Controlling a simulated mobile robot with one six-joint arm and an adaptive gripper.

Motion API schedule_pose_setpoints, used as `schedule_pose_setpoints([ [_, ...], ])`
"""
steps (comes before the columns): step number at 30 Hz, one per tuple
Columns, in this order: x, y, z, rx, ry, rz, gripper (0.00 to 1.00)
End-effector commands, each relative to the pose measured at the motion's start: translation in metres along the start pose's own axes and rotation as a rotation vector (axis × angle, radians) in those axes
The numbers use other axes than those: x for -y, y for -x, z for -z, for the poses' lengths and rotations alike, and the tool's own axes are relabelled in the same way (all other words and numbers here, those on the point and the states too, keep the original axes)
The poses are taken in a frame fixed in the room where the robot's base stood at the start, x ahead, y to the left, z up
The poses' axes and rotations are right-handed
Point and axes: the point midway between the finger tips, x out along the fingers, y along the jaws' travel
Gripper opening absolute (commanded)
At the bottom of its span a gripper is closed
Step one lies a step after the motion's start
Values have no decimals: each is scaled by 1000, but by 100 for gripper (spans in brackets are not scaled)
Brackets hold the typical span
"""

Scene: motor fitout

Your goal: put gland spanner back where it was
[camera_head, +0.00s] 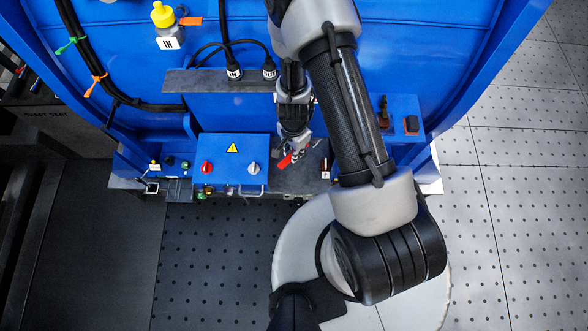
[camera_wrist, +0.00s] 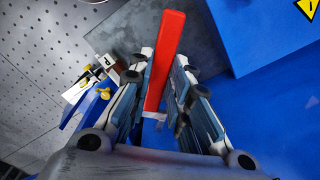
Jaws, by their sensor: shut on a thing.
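The gland spanner, seen as a long red bar (camera_wrist: 166,50), lies between the fingers of my gripper (camera_wrist: 163,78) in the wrist view. The fingers are shut on it, and its far end reaches past the fingertips over a grey surface. In the camera_head view, my gripper (camera_head: 299,153) is low at the front of the blue housing, right of the blue control box. A red end of the spanner (camera_head: 286,160) shows at the fingertips. The rest of the spanner is hidden by the fingers. I cannot tell whether it touches the grey shelf (camera_head: 275,180).
The blue control box (camera_head: 231,164) with knobs stands close left of my gripper. A white P label (camera_wrist: 107,61) with yellow parts beside it is left of the fingers in the wrist view. Open floor (camera_head: 510,190) lies right.

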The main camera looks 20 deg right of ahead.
Motion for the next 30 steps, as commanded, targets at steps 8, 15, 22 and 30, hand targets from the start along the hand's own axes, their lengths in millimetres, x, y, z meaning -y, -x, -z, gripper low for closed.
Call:
schedule_pose_setpoints([
  [8,0,-57,0,-1,0,1,0],
  [15,0,-91,0,-1,0,1,0],
  [22,0,-99,0,-1,1,2,0],
  [30,0,-130,0,-1,0,1,0],
])
